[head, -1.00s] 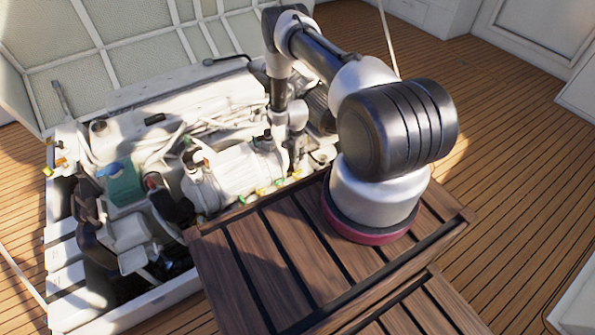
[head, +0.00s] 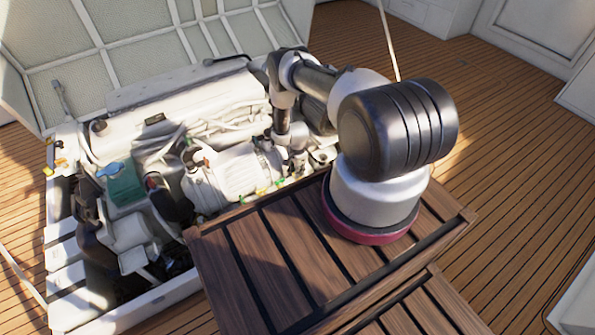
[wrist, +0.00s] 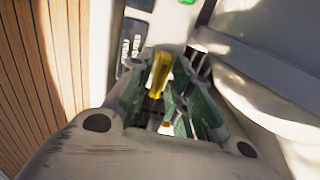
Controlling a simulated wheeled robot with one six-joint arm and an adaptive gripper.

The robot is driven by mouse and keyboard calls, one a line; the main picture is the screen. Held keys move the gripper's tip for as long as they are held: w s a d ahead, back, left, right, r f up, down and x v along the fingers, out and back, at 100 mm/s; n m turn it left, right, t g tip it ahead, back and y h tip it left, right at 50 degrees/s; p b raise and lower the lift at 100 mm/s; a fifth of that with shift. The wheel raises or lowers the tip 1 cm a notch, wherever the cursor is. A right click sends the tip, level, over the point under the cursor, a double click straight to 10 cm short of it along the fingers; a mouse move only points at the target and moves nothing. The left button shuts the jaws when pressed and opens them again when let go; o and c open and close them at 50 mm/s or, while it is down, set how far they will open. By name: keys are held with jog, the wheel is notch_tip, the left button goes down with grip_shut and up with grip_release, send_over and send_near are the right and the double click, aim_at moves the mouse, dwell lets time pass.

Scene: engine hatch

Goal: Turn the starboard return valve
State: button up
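A yellow valve handle (wrist: 160,72) stands between the green-padded fingers of my gripper (wrist: 167,75) in the wrist view. The fingers are spread, with a gap to the right of the handle; I cannot tell whether the left finger touches it. In the head view my wrist reaches down at the near right side of the engine (head: 240,165), and my fingertips are hidden there. Small green and yellow valve handles (head: 262,190) line the engine's near edge.
Yellow handles (head: 48,170) sit at the bay's far left corner. A raised hatch lid (head: 130,50) stands behind the engine. Slatted wooden hatch boards (head: 250,265) lie in front. A pale wall or casing (wrist: 265,90) is close on the right in the wrist view.

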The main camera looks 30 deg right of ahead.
grip_shut()
jog(key=shift+n, duration=0.4)
jog(key=n, duration=0.3)
jog(key=shift+n, duration=0.4)
jog(key=n, duration=1.3)
jog(key=shift+n, duration=0.3)
